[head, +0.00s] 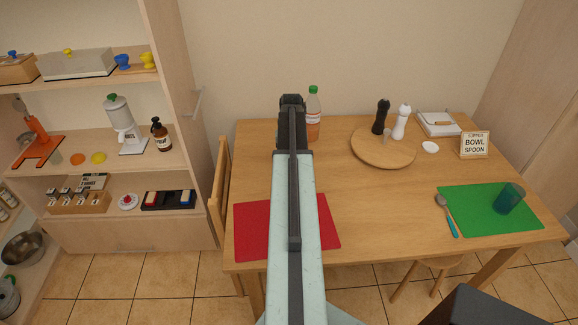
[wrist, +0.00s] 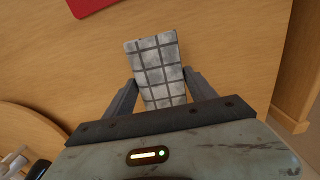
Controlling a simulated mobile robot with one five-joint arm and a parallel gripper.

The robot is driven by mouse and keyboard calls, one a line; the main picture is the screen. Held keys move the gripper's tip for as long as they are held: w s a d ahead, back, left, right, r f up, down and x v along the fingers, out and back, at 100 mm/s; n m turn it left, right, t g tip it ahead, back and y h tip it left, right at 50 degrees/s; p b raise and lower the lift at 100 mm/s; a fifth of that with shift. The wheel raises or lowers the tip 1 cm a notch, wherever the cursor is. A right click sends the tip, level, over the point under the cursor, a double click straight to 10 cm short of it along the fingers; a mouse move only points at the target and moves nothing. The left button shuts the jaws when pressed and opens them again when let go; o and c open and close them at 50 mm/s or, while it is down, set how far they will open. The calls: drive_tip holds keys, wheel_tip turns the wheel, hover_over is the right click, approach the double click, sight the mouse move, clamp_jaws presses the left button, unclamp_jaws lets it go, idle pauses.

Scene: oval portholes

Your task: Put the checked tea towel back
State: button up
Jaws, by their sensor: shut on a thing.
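The checked tea towel (wrist: 156,62) is a folded grey-and-white piece with dark lines, seen in the wrist view. My gripper (wrist: 159,84) is shut on it, with one finger on each side. The towel sticks out past the fingertips over the wooden table (wrist: 60,75). In the head view my arm points away over the table and hides the towel. A pale bar (head: 196,103) is fixed to the side of the shelf unit, left of my arm, with nothing hanging on it.
A red mat (head: 255,228) lies under and beside my arm. A bottle (head: 313,115) stands just right of the arm's end. A round wooden board (head: 370,152) holds two mills. A green mat (head: 480,222) carries a spoon and cup. A chair (head: 220,190) stands at the table's left.

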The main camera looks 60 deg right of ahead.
wheel_tip(320, 180, down, 4)
drive_tip(key=b, duration=0.2)
drive_tip(key=shift+s+d+r+b, duration=0.1)
drive_tip(key=shift+r+b, duration=0.15)
drive_tip(key=shift+b, duration=0.1)
drive_tip(key=shift+w+a+r, duration=0.2)
drive_tip(key=shift+w+r, duration=0.05)
drive_tip(key=shift+w, duration=0.05)
drive_tip(key=shift+f, duration=0.2)
drive_tip(key=o, duration=1.2)
drive_tip(key=shift+r, duration=0.15)
wheel_tip(320, 180, up, 12)
drive_tip(key=p, duration=1.2)
drive_tip(key=shift+r+p, duration=0.15)
drive_tip(key=shift+p, duration=0.2)
